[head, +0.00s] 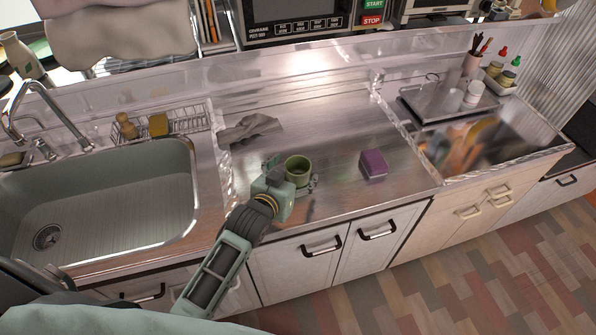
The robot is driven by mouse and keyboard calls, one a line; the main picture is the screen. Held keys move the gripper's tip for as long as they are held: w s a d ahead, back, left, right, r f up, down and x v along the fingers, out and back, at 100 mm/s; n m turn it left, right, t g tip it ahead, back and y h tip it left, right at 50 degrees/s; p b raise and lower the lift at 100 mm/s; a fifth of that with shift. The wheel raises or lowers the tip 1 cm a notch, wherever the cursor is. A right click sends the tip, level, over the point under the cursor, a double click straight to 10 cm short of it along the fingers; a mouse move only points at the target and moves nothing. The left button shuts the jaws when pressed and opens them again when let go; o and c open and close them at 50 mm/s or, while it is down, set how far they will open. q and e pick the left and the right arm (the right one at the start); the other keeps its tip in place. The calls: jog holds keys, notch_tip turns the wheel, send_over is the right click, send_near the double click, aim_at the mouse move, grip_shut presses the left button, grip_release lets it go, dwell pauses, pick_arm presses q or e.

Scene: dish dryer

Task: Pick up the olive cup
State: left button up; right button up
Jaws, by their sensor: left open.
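The olive cup (298,168) stands upright on the steel counter, near its front edge, right of the sink. My left gripper (293,182) is right at the cup, on its near side. It is open, with one finger showing by the cup's left side and the other by its right side. The lower part of the cup is hidden behind the gripper. I cannot tell whether the fingers touch the cup. My right gripper is not in view.
A purple box (373,164) stands right of the cup. A grey cloth (249,129) lies behind it. The sink (110,205) is at the left, with a wire rack (187,121) behind. A tray (448,99) holds a white cup at the back right.

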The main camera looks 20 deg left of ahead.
aim_at(301, 165)
pick_arm(q)
jog(key=x, duration=0.2)
jog(key=shift+w+d+f, duration=0.1)
jog(key=shift+w, duration=0.2)
jog(key=shift+w+f, duration=0.15)
jog(key=shift+w, duration=0.05)
jog(key=c, duration=1.4)
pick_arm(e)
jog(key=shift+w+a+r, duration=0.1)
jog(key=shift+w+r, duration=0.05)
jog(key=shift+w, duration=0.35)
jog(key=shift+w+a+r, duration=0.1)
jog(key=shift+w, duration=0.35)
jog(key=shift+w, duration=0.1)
